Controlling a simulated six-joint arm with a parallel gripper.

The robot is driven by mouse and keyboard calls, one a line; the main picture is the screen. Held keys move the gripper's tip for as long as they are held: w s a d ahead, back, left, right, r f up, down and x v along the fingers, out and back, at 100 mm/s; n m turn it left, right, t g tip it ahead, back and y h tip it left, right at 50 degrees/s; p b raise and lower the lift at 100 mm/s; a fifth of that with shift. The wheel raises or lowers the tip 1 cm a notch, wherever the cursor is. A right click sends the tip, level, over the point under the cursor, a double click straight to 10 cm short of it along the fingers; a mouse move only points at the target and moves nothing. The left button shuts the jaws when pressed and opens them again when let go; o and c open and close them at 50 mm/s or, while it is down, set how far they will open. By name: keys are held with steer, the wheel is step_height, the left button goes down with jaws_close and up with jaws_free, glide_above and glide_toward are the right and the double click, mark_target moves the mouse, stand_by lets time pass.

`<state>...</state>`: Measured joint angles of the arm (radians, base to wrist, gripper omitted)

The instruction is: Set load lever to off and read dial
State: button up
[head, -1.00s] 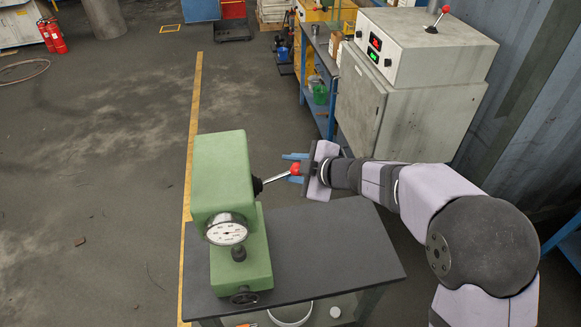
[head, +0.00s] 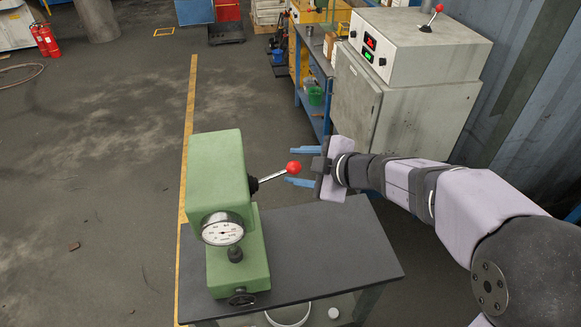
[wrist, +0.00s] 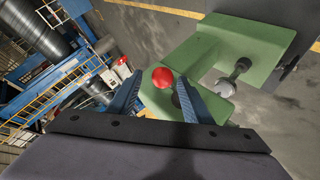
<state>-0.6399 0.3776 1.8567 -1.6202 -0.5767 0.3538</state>
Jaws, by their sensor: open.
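The green hardness tester (head: 217,165) stands on a dark table, its round white dial (head: 223,229) facing the front. I cannot read the dial's figures at this size. The load lever (head: 270,177) sticks out of its right side and slants up to a red ball knob (head: 293,168). My gripper (head: 299,166) is open, its blue fingers pointing left near the knob. In the wrist view the red knob (wrist: 162,77) shows between the spread fingers (wrist: 158,92), with the green body (wrist: 225,50) beyond. I cannot tell whether a finger touches the knob.
The dark tabletop (head: 330,245) is bare right of the tester. A grey cabinet (head: 415,90) with red and green displays and its own red-knobbed lever (head: 433,15) stands behind my arm. A blue shelf unit (head: 312,85) is beside it. The floor at left is open.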

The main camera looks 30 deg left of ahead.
steer(key=shift+v, duration=0.8)
